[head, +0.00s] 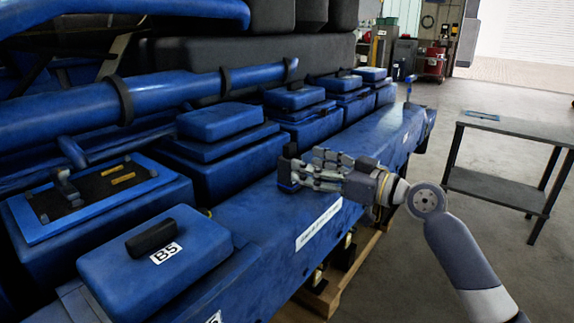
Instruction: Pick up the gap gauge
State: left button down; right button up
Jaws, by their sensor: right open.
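I cannot make out the gap gauge for certain. A small flat blue item (483,115) lies on the dark table at the right, too small to identify. My right gripper (290,172) is open above the long blue engine ledge, pointing left, with its arm coming in from the lower right. A small dark and blue shape shows at its fingertips, and I cannot tell whether it is part of the fingers. My left gripper is out of view.
The blue engine (265,215) fills the left, with a cover marked B5 (165,253) and an uncovered head (95,190) holding brass-coloured parts. A blue upright piece (409,88) stands on the far ledge. The dark table (520,127) stands right; the floor between is clear.

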aim_at(290, 161)
jog(key=shift+w+a+r, duration=0.1)
jog(key=shift+w+a, duration=0.05)
jog(key=shift+a, duration=0.15)
jog(key=p+x, duration=0.1)
jog(key=x, duration=0.2)
jog(key=p+x, duration=0.1)
jog(key=shift+a+f+p, duration=0.3)
jog(key=shift+a+p, duration=0.05)
jog(key=shift+a, duration=0.1)
jog(key=shift+a+f, duration=0.1)
jog(key=shift+a, duration=0.15)
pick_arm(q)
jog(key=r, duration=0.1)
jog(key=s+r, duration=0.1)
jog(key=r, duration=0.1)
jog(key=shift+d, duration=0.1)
pick_arm(e)
jog(key=shift+w, duration=0.1)
jog(key=c, duration=1.3)
grip_shut()
